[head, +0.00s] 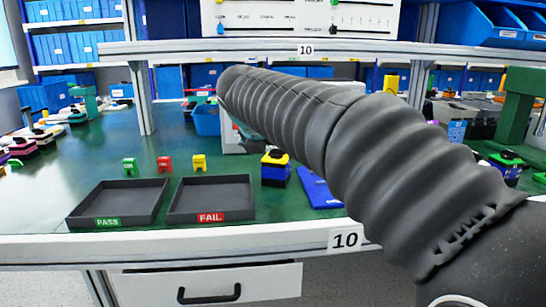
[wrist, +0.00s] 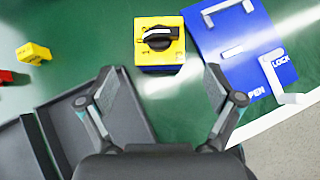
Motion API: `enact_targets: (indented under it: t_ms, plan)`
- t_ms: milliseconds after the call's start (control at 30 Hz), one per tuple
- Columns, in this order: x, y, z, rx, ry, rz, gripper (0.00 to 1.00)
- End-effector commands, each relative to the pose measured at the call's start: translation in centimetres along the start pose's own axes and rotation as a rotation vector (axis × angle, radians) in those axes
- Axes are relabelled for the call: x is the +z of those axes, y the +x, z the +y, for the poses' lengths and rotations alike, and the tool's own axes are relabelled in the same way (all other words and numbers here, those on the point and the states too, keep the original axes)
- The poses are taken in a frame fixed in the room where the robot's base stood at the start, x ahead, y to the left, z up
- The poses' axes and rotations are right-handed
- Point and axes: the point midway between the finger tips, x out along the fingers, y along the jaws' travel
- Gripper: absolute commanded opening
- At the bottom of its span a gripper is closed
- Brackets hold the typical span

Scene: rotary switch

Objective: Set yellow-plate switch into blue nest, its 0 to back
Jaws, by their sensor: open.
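The yellow-plate switch (wrist: 144,57) stands on the green bench, with a black knob bearing a white pointer line on its yellow top. It also shows in the head view (head: 274,158), with a blue body under the yellow. Its 0 mark is too small to read. The blue nest (wrist: 213,35) lies flat right of the switch, with white brackets and lettering that reads LOCK and, partly cut, PEN. It shows in the head view (head: 318,190), partly behind my arm. My gripper (wrist: 163,80) is open and empty, the switch lying ahead between its fingertips. My arm hides the gripper in the head view.
Two dark trays marked PASS (head: 112,206) and FAIL (head: 208,208) stand left of the switch. Small green (head: 129,167), red (head: 164,164) and yellow (head: 199,162) blocks stand behind them. The bench's front edge (head: 200,245) runs close to the nest.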

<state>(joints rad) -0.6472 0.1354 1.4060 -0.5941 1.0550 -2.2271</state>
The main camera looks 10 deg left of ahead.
Motion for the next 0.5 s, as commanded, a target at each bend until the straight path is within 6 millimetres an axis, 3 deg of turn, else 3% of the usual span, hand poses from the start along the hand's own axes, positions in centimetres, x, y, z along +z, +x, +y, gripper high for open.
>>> enact_targets:
  t_ms: [200, 500]
  plan:
    - [0.1, -3.3, 0.0, 0.002, 0.0, -0.001, 0.91]
    - [0.0, -4.3, 0.0, 0.0, 0.0, 0.0, 0.91]
